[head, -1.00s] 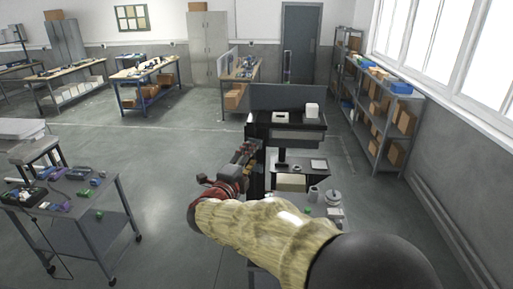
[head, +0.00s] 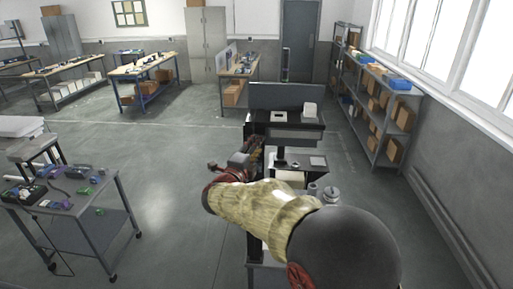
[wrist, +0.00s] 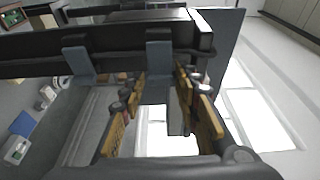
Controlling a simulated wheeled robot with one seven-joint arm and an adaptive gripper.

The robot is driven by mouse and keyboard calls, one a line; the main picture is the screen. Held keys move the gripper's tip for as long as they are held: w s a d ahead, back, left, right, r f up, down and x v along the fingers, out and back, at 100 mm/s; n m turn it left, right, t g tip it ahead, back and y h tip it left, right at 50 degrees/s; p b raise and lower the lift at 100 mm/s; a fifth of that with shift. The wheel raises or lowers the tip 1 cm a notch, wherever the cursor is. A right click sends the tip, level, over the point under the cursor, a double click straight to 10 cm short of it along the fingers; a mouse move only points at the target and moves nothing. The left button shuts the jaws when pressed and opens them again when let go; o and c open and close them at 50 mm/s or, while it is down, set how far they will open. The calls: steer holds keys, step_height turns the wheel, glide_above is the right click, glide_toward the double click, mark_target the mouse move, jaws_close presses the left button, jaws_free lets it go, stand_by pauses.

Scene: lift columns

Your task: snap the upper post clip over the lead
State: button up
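My gripper (wrist: 160,110) shows in the wrist view with its yellow-orange finger pads apart and nothing clearly held between them. A dark post (wrist: 110,42) runs sideways across the top of that view, just beyond the fingertips. Two grey-blue clips sit on it: one at the left (wrist: 77,58) and one (wrist: 159,52) in front of the gap between my fingers. I cannot tell which is the upper one, nor whether the fingers touch it. In the head view my gripper (head: 257,152) is beside the black workstation, partly hidden by my arm.
The black workstation (head: 290,128) has a grey back panel (head: 287,97) and lower shelves with small items. A tool cart (head: 85,205) stands at the left. A shelf rack (head: 385,110) lines the right wall. The floor between cart and workstation is clear.

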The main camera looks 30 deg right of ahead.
jaws_close()
steer(key=n+t+y+b, duration=0.1)
steer(key=b, duration=0.2)
steer(key=d+n+t+y+b, duration=0.1)
steer(key=b, duration=0.2)
steer(key=shift+w+f+b, duration=0.1)
steer(key=shift+f+b, duration=0.05)
steer(key=shift+b, duration=0.25)
steer(key=shift+o, duration=1.7)
jaws_free()
